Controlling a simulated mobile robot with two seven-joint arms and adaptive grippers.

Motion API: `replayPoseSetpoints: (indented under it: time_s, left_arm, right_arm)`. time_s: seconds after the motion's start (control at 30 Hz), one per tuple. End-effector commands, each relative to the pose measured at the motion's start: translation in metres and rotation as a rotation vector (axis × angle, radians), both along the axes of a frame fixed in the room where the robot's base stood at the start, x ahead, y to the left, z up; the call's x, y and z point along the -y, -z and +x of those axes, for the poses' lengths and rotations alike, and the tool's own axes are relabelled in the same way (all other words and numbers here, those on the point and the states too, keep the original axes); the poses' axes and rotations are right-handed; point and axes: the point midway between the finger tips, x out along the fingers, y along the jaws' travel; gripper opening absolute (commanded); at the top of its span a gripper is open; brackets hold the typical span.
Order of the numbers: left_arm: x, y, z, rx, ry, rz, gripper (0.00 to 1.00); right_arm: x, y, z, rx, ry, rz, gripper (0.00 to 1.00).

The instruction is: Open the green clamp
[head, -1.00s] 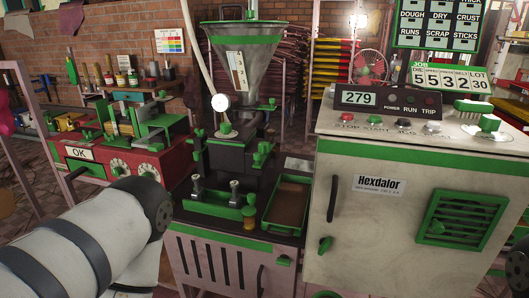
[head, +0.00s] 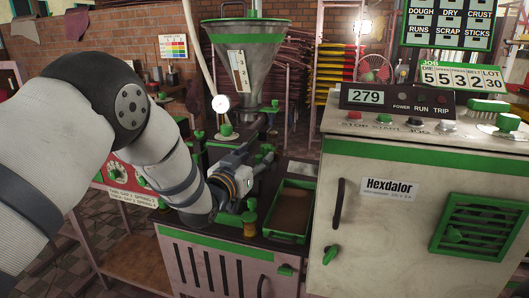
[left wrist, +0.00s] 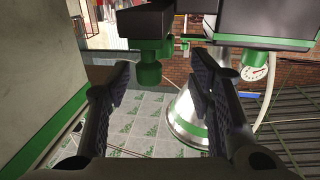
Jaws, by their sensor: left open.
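The green clamp (head: 266,150) is on the dark body of the extruder, below the metal hopper, partly hidden behind my left gripper (head: 250,155). In the left wrist view, which looks upside down, a green knob (left wrist: 150,72) that appears to be part of the clamp hangs from a dark block. It lies between the fingertips of my left gripper (left wrist: 161,70), nearer the left finger. The fingers are spread wide, and no contact with the knob shows. My right gripper is in neither view.
The hopper (head: 247,60) rises behind the gripper. A green-rimmed tray (head: 268,229) and a yellow-and-green post (head: 249,222) stand near it. The large Hexdalor cabinet (head: 405,215) closes off the right side. The round gauge (head: 220,103) stands left of the hopper.

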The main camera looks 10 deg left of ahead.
Motion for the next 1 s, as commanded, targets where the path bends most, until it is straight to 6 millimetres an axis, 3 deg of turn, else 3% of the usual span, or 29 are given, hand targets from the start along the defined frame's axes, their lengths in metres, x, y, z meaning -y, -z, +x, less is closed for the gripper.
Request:
replayPoseSetpoints:
  time_s: [0.1, 0.23, 0.57, 0.6, 0.8, 1.0]
  left_arm:
    - [0.005, 0.009, 0.027, -0.007, 0.001, -0.001, 0.48]
    - [0.009, 0.007, 0.047, -0.008, 0.000, 0.000, 0.48]
    - [0.010, 0.002, 0.056, -0.005, 0.000, 0.000, 0.48]
    - [0.010, 0.002, 0.056, -0.005, 0.000, 0.000, 0.46]
    - [0.010, 0.002, 0.056, -0.005, 0.000, 0.000, 0.01]
    - [0.010, 0.003, 0.056, -0.006, -0.001, 0.000, 0.00]
  right_arm:
    - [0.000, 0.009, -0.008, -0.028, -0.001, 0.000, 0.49]
    - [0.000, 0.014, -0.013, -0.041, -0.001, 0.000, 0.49]
    - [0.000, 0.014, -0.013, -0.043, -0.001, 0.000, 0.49]
    - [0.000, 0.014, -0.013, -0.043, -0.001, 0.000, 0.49]
    - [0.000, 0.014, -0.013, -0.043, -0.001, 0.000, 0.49]
    - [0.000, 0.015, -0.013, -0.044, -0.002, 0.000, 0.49]
